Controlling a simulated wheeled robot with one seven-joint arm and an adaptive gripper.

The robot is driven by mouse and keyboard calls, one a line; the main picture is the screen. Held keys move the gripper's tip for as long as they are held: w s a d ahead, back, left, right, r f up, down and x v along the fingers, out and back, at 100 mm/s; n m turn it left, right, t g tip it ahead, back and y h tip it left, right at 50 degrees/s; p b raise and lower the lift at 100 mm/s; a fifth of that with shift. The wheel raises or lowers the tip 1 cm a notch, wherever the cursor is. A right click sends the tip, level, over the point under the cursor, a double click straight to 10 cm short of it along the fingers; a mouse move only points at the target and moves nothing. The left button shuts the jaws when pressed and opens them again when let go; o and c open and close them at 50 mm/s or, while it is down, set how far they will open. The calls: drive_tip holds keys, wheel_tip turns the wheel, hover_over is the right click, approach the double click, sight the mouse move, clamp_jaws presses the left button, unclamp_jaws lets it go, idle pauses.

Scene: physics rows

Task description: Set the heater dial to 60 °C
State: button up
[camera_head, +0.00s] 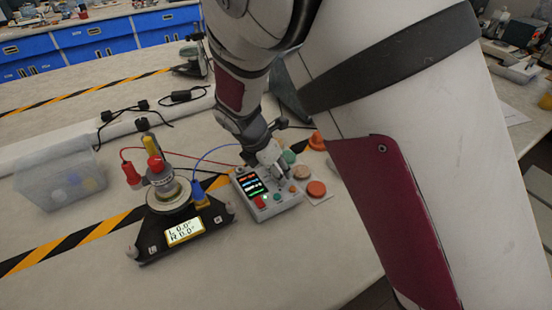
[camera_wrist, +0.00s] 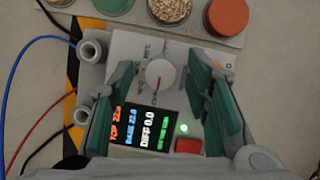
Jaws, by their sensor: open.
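The heater control box (camera_head: 262,207) stands on the bench, with a dark screen of coloured readouts. In the wrist view its screen (camera_wrist: 141,127) reads about TOP 22.0, BASE 22.0 and DIFF 0.0. The heater dial (camera_wrist: 160,74) is a pale round knob with a red pointer line, on the box's panel beyond the screen. My gripper (camera_wrist: 163,80) is open, with one green-padded finger on each side of the dial and visible gaps between. In the head view my gripper (camera_head: 270,160) is over the box and hides the dial. The dial's scale marks are too small to read.
A black triangular stand (camera_head: 180,221) with a lit display and a round stack sits left of the box. Red, blue and black cables run behind. A strip of coloured discs (camera_head: 317,188) lies right of the box. A clear bin (camera_head: 60,178) stands far left.

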clamp_jaws()
